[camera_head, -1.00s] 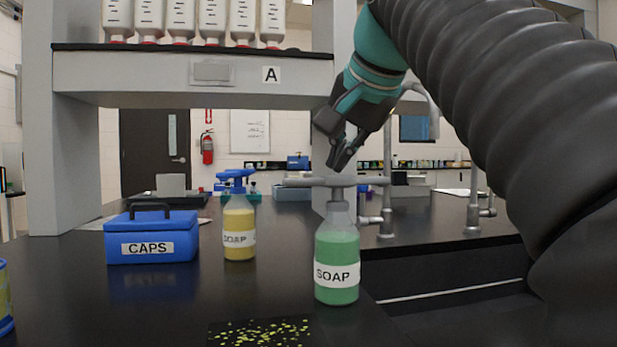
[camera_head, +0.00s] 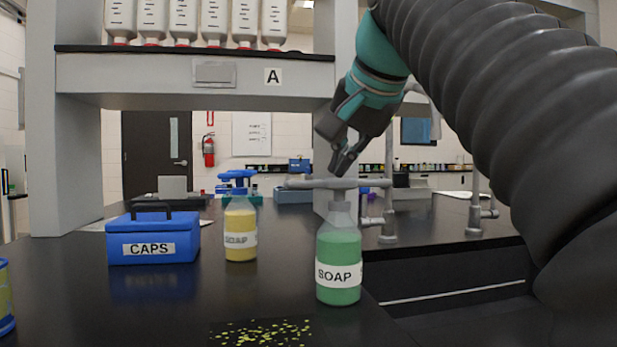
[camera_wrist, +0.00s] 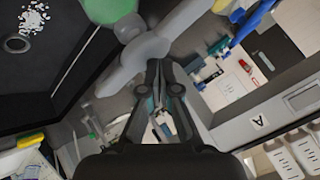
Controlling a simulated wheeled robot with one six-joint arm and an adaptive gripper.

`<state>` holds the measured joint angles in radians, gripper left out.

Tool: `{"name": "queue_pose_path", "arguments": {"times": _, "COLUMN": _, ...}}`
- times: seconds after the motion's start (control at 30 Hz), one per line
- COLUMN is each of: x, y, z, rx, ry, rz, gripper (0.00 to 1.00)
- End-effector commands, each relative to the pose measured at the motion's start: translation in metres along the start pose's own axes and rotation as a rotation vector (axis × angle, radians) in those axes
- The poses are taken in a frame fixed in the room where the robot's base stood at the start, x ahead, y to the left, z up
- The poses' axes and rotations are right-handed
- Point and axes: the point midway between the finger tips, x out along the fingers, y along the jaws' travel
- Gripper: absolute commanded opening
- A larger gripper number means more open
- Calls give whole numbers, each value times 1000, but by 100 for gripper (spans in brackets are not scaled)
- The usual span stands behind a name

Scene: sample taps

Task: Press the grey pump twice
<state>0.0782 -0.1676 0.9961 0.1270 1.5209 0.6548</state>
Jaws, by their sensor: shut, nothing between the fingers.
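The grey pump (camera_head: 308,183) tops a clear bottle of green soap (camera_head: 339,262) that stands upright near the bench's front edge. Its wide grey head also crosses the wrist view (camera_wrist: 192,22), with the green bottle (camera_wrist: 108,8) beyond it. My gripper (camera_head: 343,172) is shut and empty, pointing down at the middle of the pump head. In the wrist view the fingertips (camera_wrist: 158,66) meet the near edge of the grey head. I cannot tell for sure whether they touch it. How far the pump is pressed down is unclear.
A yellow soap bottle (camera_head: 240,232) with a blue pump (camera_head: 237,180) stands left of the green one. A blue CAPS box (camera_head: 153,240) is farther left. Grey lab taps (camera_head: 388,215) stand behind to the right. A shelf (camera_head: 130,78) hangs overhead. A speckled dark mat (camera_head: 262,333) lies in front.

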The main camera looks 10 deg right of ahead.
Motion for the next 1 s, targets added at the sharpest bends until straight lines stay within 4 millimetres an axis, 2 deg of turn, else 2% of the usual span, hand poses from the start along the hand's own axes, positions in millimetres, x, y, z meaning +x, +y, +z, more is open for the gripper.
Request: {"name": "queue_pose_path", "arguments": {"times": 1.0, "x": 8, "y": 5, "z": 5, "rx": 0, "ry": -3, "rz": 2, "gripper": 0}}
